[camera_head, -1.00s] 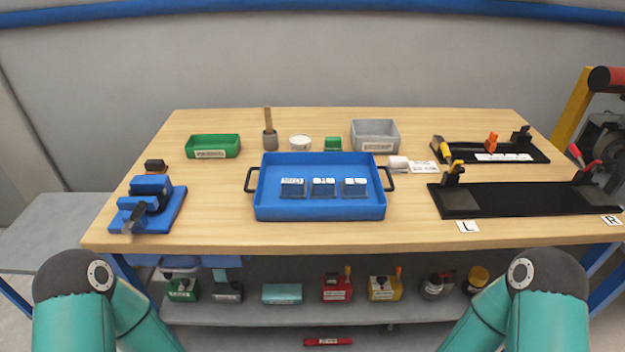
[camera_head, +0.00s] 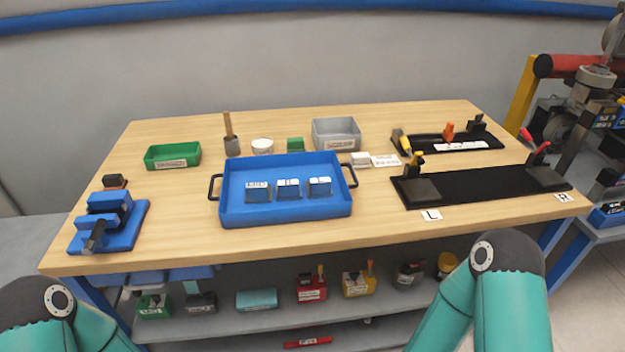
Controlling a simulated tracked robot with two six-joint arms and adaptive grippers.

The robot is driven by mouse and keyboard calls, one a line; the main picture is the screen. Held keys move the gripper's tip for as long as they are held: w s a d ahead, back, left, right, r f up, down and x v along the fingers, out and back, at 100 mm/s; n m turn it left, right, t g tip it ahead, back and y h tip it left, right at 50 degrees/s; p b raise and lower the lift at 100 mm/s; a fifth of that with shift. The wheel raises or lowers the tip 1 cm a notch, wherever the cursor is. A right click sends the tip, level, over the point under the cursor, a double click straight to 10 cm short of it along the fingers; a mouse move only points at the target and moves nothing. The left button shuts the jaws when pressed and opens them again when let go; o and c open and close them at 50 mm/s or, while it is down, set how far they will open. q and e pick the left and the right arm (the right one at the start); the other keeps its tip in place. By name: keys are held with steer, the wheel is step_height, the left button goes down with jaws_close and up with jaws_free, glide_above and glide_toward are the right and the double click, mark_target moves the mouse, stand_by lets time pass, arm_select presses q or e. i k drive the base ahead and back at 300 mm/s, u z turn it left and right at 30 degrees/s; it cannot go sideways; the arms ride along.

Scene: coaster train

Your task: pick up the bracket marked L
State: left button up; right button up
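A blue tray (camera_head: 285,211) with black handles sits at the middle of the table. Three grey-blue brackets stand in a row in it, each with a white label on top: a left one (camera_head: 257,194), a middle one (camera_head: 289,192) and a right one (camera_head: 320,189). The left label seems to read MID. The other two labels are too small to read, so I cannot tell which bracket is L. Only teal links of my two arms show at the bottom corners. Both grippers are out of view.
A black fixture (camera_head: 480,186) with clamps lies at the right, with an L card (camera_head: 432,215) and an R card (camera_head: 563,197) at its front. A blue vise (camera_head: 110,226) is at the left. Green (camera_head: 172,162) and grey (camera_head: 336,148) bins stand behind the tray.

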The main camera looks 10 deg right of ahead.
mark_target(318, 186)
steer(key=z, duration=1.05)
steer(key=i, duration=0.15)
steer(key=u, duration=2.65)
steer(key=k, duration=1)
steer(key=z, duration=1.1)
steer(key=i, duration=0.5)
steer(key=u, duration=0.05)
